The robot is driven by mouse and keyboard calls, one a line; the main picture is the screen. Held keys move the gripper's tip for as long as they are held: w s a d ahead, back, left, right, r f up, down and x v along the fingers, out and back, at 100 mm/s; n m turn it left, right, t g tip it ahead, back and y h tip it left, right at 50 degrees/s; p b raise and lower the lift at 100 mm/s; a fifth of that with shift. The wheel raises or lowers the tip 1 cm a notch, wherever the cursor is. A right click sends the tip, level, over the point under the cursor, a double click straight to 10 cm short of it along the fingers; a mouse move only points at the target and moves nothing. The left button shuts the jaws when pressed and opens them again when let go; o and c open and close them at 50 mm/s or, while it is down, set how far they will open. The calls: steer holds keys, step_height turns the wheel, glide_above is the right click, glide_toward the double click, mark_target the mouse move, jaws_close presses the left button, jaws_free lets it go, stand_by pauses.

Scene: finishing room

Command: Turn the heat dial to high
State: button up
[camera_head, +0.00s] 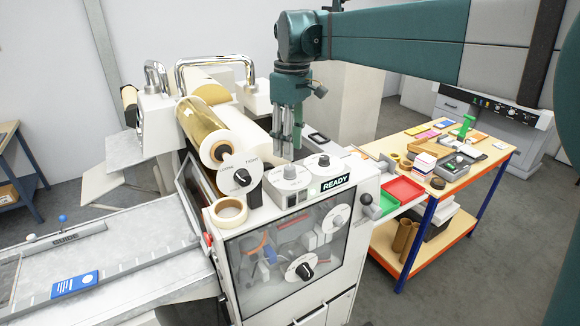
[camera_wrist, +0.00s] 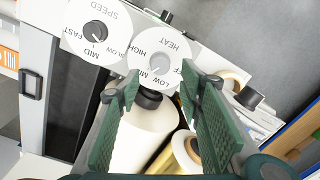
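The heat dial's white round face (camera_wrist: 172,62), marked HIGH, MID, LOW and OFF, lies just beyond my fingertips in the wrist view. The dial lettering there is too small to identify the heat dial surely.
A speed dial (camera_wrist: 95,32) is beside the heat dial. In the head view, a gold roll (camera_head: 205,130), a tape roll (camera_head: 229,211) and a READY sign (camera_head: 336,182) crowd the machine. A loaded workbench (camera_head: 480,165) stands to the right.

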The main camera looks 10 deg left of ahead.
mark_target(290, 167)
steer(key=shift+s+f+p, duration=0.1)
steer(key=shift+f+p, duration=0.2)
steer(key=shift+f, duration=3.5)
steer(key=c, duration=0.9)
